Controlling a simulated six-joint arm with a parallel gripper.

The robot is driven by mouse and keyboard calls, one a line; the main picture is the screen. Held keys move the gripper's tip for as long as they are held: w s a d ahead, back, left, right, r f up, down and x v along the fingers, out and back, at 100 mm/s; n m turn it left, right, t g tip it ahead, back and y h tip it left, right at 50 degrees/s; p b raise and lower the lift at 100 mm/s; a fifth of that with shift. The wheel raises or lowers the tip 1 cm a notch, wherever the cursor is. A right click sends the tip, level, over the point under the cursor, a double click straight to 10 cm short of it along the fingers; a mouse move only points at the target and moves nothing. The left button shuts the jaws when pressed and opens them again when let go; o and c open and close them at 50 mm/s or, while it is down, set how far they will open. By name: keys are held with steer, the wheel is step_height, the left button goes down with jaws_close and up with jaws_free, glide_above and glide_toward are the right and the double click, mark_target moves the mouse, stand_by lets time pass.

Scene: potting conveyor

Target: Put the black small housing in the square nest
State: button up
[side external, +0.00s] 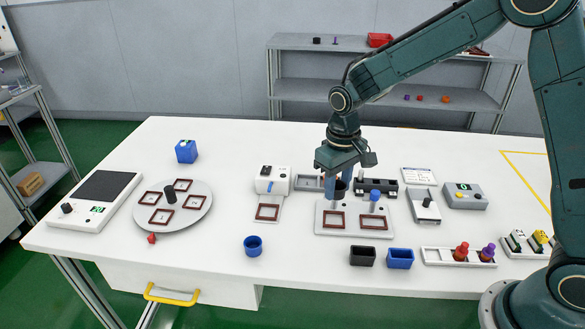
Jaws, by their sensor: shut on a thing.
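My gripper (339,184) is shut on a small dark housing (338,190), which looks like the black small housing. It is held above the back left part of a pale fixture plate (354,228). The plate has two brown-red square frames, a left one (335,219) and a right one (374,223). The left frame lies just in front of and below the held housing. The fingers partly hide the housing, and its exact shape and height above the plate are hard to tell.
A blue-topped peg (375,197) stands close to the right of my gripper. A black square cup (362,257), a blue square cup (399,259) and a blue round cup (253,246) stand in front. A turntable (190,218) with several square frames is left. Small devices line the back.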

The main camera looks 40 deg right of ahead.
mark_target(334, 221)
steer(key=shift+f, duration=0.2)
steer(key=shift+f, duration=3.2)
steer(key=shift+f, duration=0.4)
